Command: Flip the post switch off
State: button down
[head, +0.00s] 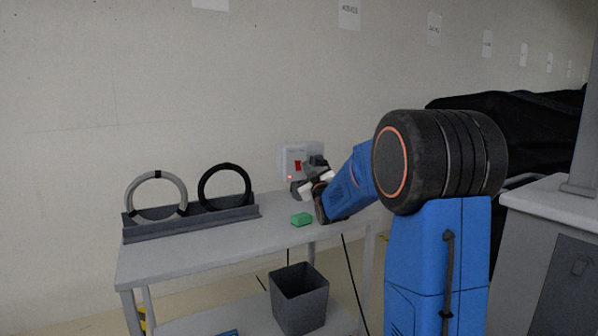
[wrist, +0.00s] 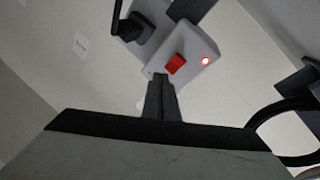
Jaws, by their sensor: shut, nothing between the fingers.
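The switch is a red rocker (head: 298,166) on a pale box (head: 286,158) at the wall behind the table. In the wrist view the red rocker (wrist: 176,64) sits on the box (wrist: 188,44), beside a glowing red lamp (wrist: 205,61). My gripper (wrist: 160,76) is shut and empty, its fingertips just short of the rocker in the picture. I cannot tell whether they touch the box. In the head view my gripper (head: 301,187) is in front of the box, below the rocker.
A grey table (head: 190,252) carries a rack (head: 190,222) with two rings and a green block (head: 301,219). A black plug (wrist: 136,28) is in the socket beside the switch. A grey bin (head: 300,298) stands on the lower shelf. A black-covered cart is at the right.

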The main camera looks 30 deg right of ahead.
aim_at(300, 165)
jog(key=shift+w+f, duration=0.3)
jog(key=shift+w, duration=0.25)
jog(key=shift+w+f, duration=0.3)
jog(key=shift+w, duration=0.2)
jog(key=shift+w, duration=0.15)
dwell(1.3)
jog(key=shift+w+f, duration=0.2)
jog(key=shift+w, duration=0.05)
jog(key=shift+w+f, duration=0.15)
jog(key=shift+w, duration=0.15)
dwell(0.9)
dwell(0.3)
jog(key=shift+s+r, duration=0.35)
jog(key=shift+s, duration=0.35)
jog(key=shift+s, duration=0.1)
jog(key=s+r, duration=0.1)
jog(key=s, duration=0.1)
jog(key=s+r, duration=0.1)
jog(key=s, duration=0.1)
jog(key=shift+s+r, duration=0.1)
jog(key=shift+r, duration=0.1)
